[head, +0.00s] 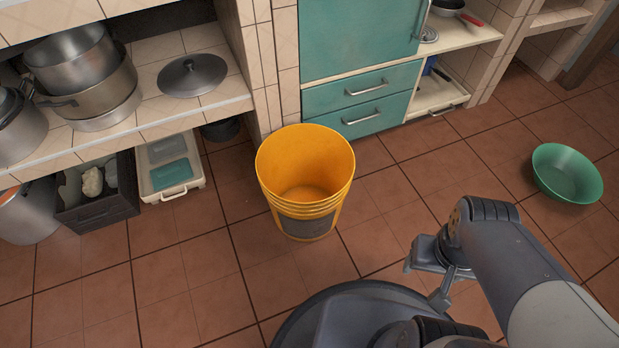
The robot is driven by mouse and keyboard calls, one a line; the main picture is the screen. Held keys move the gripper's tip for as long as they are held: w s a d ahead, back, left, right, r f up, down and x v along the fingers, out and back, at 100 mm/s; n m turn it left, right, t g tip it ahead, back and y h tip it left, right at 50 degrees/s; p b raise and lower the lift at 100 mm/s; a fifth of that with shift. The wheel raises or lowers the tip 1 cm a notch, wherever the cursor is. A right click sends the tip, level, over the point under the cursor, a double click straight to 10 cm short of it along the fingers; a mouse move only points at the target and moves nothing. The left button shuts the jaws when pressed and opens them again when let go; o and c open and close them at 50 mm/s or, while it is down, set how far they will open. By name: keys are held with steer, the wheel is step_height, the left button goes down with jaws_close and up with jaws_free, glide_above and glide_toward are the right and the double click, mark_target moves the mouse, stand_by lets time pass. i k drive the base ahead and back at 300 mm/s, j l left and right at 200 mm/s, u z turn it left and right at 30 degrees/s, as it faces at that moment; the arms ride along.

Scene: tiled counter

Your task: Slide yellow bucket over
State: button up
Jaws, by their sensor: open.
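The yellow bucket (306,213) stands upright on the brown tiled floor, in front of the teal drawers and the tiled pillar. Its open top faces up and it looks empty inside. It has ridges below the rim and a grey patch low on its front. My gripper (426,283) is at the lower right of the bucket, apart from it, with a clear gap of floor between them. The gripper is open and holds nothing that I can see.
A green bowl (567,173) sits on the floor at right. Teal drawers (368,100) stand behind the bucket. A tiled shelf (150,113) with metal pots is at left, with a dark crate (98,208) and a white tray (170,181) below. Floor between bucket and bowl is clear.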

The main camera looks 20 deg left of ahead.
mark_target(304, 172)
steer(key=i+l+u, duration=0.4)
steer(key=i+l, duration=0.15)
steer(key=i+l+u, duration=0.4)
steer(key=i+l, duration=0.25)
